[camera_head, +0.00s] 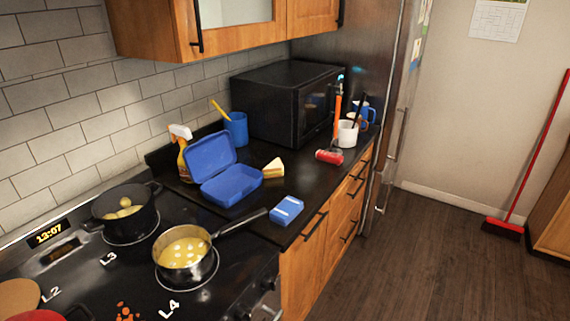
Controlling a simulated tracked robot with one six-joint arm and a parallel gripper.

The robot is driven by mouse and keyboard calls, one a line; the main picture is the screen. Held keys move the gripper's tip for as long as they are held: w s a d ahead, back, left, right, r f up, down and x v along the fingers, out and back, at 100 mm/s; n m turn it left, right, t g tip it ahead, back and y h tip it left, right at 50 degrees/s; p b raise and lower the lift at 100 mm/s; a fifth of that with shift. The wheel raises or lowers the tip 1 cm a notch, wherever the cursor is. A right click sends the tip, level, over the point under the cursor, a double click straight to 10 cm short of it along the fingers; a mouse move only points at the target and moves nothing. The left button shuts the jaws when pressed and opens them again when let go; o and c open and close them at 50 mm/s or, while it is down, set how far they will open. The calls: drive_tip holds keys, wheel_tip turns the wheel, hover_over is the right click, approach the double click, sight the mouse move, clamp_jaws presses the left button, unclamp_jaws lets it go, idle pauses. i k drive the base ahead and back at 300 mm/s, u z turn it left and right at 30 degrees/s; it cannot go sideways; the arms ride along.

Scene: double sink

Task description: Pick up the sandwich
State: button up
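A small wedge-shaped sandwich (273,169) with pale bread lies on the dark counter. It is just right of an open blue lunch box (232,184), in front of the black microwave. Its top and front side are visible, and nothing covers it. My gripper and arm are not in view.
A blue and white box (286,210) lies near the counter's front edge. The microwave (291,101) stands behind. A pan (184,252) and black pot (124,213) stand on the stove.

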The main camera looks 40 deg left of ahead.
sight(276, 169)
drive_tip(key=i, duration=2.75)
drive_tip(key=u, duration=2.35)
